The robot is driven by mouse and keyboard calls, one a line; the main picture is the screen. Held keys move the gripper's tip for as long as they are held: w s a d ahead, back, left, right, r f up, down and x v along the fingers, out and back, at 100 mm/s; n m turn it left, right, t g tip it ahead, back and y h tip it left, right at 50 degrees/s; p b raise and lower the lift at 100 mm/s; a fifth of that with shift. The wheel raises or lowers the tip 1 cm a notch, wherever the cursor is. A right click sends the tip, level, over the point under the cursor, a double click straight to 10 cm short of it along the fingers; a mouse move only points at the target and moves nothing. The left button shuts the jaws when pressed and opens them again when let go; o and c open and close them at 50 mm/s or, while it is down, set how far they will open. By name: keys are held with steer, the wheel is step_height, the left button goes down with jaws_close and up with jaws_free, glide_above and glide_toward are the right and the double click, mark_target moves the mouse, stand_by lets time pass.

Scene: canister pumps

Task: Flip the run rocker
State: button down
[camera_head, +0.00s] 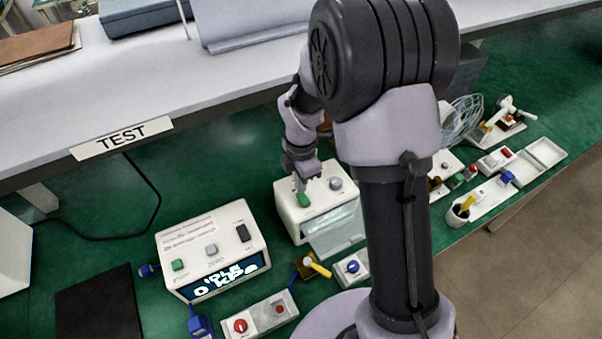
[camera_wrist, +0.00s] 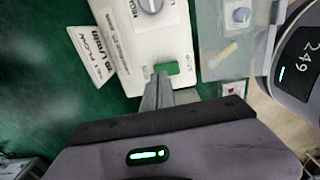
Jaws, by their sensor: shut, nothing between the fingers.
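A white box (camera_head: 290,213) stands on the green mat under my gripper. On its top are a green switch (camera_head: 304,200), which looks like the run rocker, and a grey knob (camera_head: 336,183). My gripper (camera_head: 301,186) is shut and empty, pointing down just above or at the green switch. In the wrist view, the fingertips (camera_wrist: 161,82) are right beside the green switch (camera_wrist: 168,68); I cannot tell whether they touch it. Small lettering beside the switch is too blurred to read. The knob also shows in the wrist view (camera_wrist: 150,5).
A second white box (camera_head: 210,245) with a display reading IDLE 0 kPa stands at left, with green and grey buttons and a black rocker. A clear cover (camera_head: 335,230) is at the near box's front. Small switch boxes (camera_head: 255,317) lie in front. A shelf (camera_head: 200,85) runs behind.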

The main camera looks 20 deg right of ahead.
mark_target(303, 199)
step_height(303, 199, down, 2)
steer(key=shift+f, duration=0.1)
steer(key=shift+p, duration=0.4)
steer(key=shift+w+f, duration=0.1)
steer(key=shift+f, duration=0.1)
steer(key=shift+s+d+r, duration=0.15)
steer(key=shift+s+r, duration=0.1)
steer(key=shift+s, duration=0.55)
